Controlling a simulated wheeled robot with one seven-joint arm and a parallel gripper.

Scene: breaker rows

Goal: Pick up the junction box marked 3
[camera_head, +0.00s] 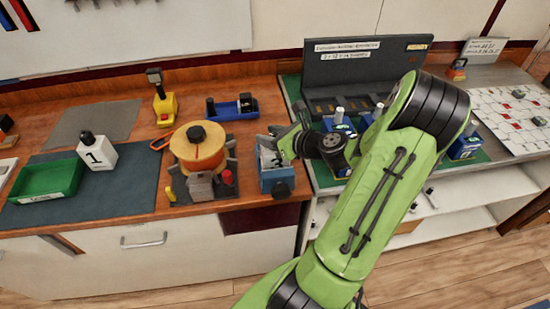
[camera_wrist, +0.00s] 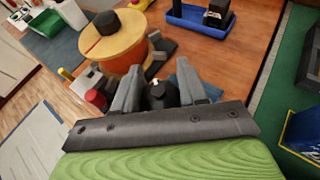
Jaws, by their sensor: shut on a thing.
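My gripper (camera_head: 279,138) is at the blue container (camera_head: 278,178) near the front edge of the wooden counter, in the head view. In the wrist view, the gripper's grey fingers (camera_wrist: 160,90) are closed around a black-knobbed thing (camera_wrist: 158,96). Its body is mostly hidden by the fingers and gripper mount. The number 3 is not readable on it or on anything in view. A white box with a black knob, marked 1 (camera_head: 97,153), stands at the left on the dark mat.
An orange round-topped fixture (camera_head: 198,150) stands close left of my gripper. A blue tray (camera_head: 232,109) lies behind it, and a green bin (camera_head: 47,181) is at the far left. A dark panel (camera_head: 365,65) and several blue boxes stand on the green mat at the right.

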